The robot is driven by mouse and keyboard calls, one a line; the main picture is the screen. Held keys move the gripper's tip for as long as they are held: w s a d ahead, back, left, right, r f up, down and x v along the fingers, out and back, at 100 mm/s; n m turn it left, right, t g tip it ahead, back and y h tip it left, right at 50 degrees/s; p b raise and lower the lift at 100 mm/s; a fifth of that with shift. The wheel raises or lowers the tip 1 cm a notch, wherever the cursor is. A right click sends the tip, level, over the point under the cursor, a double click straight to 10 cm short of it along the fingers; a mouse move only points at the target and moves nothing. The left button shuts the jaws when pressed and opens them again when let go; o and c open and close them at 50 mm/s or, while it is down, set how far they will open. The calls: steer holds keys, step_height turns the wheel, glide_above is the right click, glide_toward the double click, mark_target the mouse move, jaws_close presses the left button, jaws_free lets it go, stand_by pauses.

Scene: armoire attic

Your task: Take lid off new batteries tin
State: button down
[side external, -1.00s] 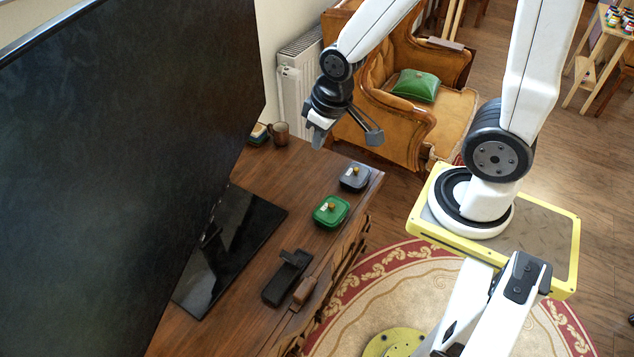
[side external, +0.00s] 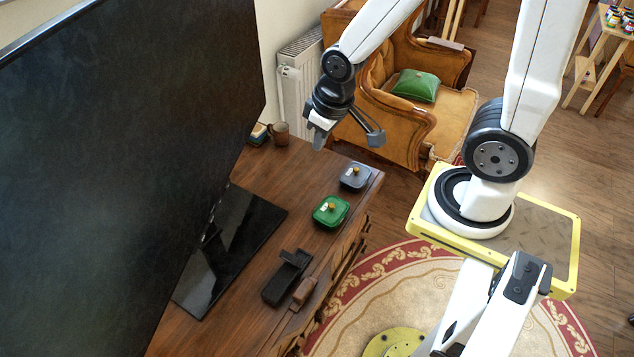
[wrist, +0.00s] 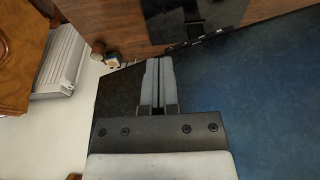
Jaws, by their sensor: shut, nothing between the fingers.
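Two small square lidded tins stand on the wooden cabinet top in the side view. One is green (side external: 330,212), and the other is dark grey (side external: 354,178), behind it near the right edge. The labels are too small to read, so I cannot tell which is the new batteries tin. My gripper (side external: 318,140) is in the air above the far part of the cabinet, up and left of the tins in the picture. In the wrist view its fingers (wrist: 159,66) are together and empty. Neither tin shows there.
A large dark screen (side external: 120,150) on a black glossy base (side external: 235,245) fills the left side. A black holder (side external: 287,278) and a brown object (side external: 303,293) lie at the front. A mug (side external: 280,133) stands at the back. An orange armchair (side external: 440,110) stands beyond the cabinet.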

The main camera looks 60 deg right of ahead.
steer(key=shift+c, duration=2)
jaws_free()
steer(key=w+d+f+n+g, duration=0.1)
steer(key=d+f+n, duration=0.3)
steer(key=f+n, duration=0.3)
steer(key=w+d+f+n, duration=0.2)
steer(key=d+f+n, duration=0.3)
steer(key=f, duration=0.6)
steer(key=w+d+f+n+g, duration=0.1)
steer(key=d+f+n, duration=0.3)
steer(key=f+n, duration=0.5)
steer(key=shift+w+d+f+g, duration=0.2)
steer(key=shift+f+g, duration=0.1)
steer(key=shift+f, duration=0.2)
steer(key=shift+s+d+f+n, duration=0.1)
steer(key=shift+s+f+n, duration=0.15)
steer(key=shift+f+n, duration=0.2)
